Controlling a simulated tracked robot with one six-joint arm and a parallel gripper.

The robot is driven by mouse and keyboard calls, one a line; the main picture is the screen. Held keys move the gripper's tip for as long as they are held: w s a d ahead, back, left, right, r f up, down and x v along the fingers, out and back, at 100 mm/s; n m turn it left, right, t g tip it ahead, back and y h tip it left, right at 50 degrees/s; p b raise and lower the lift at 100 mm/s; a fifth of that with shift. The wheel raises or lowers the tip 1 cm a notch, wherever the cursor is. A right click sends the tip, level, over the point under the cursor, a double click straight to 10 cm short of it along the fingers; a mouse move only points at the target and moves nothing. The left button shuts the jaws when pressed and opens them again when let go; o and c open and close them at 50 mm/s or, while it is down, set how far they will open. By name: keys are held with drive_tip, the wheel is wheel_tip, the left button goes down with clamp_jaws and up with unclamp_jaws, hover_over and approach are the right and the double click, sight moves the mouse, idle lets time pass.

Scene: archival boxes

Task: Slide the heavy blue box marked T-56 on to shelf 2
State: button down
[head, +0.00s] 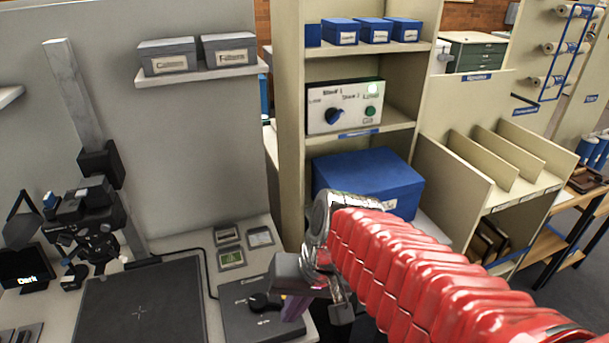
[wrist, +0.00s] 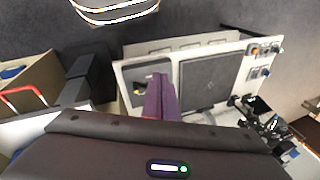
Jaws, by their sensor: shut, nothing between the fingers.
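A large blue box (head: 370,172) sits in the lower bay of the cream shelf unit (head: 290,120), with its front end jutting toward me. No T-56 mark can be read on it, and my red-sleeved arm hides part of its lower front. My gripper (head: 294,306) is over the grey worktop, to the left of and nearer than the box. Its purple fingers are shut and empty; they also show in the wrist view (wrist: 160,97), pointing toward a black knob plate. I cannot tell which board is shelf 2.
Several small blue boxes (head: 373,30) line the top board. A copy stand (head: 95,225) and dark mat (head: 140,305) occupy the worktop. Cream dividers (head: 490,160) stand right.

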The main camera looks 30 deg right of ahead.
wheel_tip(320, 180, up, 6)
drive_tip(key=n+t+h, duration=0.2)
drive_tip(key=n+t, duration=0.1)
drive_tip(key=n, duration=0.1)
drive_tip(key=shift+d+h, duration=0.3)
drive_tip(key=shift+d, duration=0.1)
